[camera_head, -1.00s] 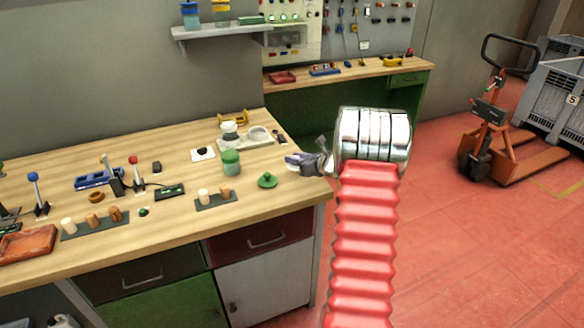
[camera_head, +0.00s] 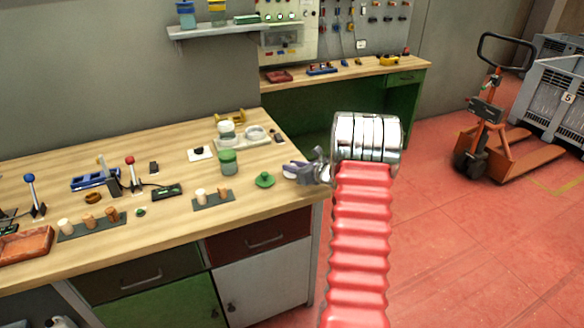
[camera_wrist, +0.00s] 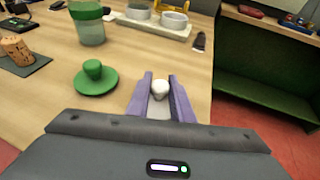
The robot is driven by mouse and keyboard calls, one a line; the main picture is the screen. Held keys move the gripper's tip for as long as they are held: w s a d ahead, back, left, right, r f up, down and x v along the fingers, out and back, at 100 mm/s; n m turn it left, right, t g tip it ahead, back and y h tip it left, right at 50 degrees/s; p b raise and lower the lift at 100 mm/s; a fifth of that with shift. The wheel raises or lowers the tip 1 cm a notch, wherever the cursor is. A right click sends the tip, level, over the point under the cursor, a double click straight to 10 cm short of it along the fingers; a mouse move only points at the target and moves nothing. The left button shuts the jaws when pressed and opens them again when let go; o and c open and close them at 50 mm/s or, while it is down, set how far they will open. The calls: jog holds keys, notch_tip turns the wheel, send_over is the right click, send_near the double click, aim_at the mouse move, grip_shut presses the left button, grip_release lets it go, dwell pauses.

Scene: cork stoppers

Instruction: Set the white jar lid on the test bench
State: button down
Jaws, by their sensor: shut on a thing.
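My gripper (camera_wrist: 160,86) is shut on the white jar lid (camera_wrist: 159,90). The lid's rounded white knob shows between the two purple fingers in the wrist view, with a pale part below it. In the head view my gripper (camera_head: 288,167) is at the right end of the wooden bench (camera_head: 120,235), to the right of a green lid; the white lid cannot be made out there. I cannot tell whether the held lid touches the bench top. A second bench (camera_head: 345,70) stands behind, below a control panel.
The green lid (camera_head: 265,180) lies close to the left of my gripper. A green-topped jar (camera_head: 228,162), corks on a dark mat (camera_head: 213,203) and a tray with white vessels (camera_head: 263,145) stand farther off. An orange pallet truck (camera_head: 485,145) stands right on the red floor.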

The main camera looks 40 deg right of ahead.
jog(key=c, duration=1.6)
grip_release()
jog(key=shift+f, duration=0.1)
jog(key=shift+o, duration=0.2)
jog(key=shift+s, duration=0.1)
jog(key=v, duration=1.2)
